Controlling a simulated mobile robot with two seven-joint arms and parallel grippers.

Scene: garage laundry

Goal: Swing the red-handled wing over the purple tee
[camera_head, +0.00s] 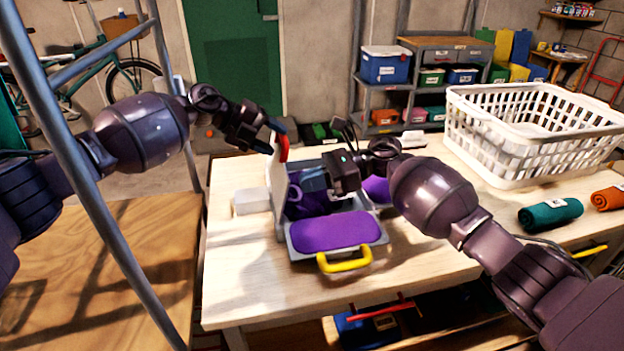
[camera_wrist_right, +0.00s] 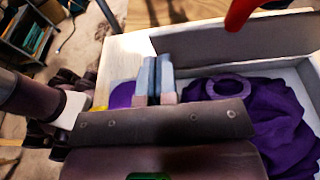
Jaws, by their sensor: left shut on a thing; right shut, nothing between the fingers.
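The red-handled wing (camera_head: 277,187) stands raised, roughly upright, at the left side of the folding board. My left gripper (camera_head: 279,132) is shut on its red handle (camera_head: 283,149), which also shows at the top of the right wrist view (camera_wrist_right: 240,12). The purple tee (camera_head: 302,207) lies crumpled on the board's middle, partly hidden by my right gripper; its collar ring and folds show in the right wrist view (camera_wrist_right: 285,130). My right gripper (camera_head: 312,180) is shut and empty, over the board close to the tee.
A small white block (camera_head: 250,201) sits left of the board. A white laundry basket (camera_head: 530,135) stands at the right, with rolled teal (camera_head: 550,214) and orange (camera_head: 608,198) cloths before it.

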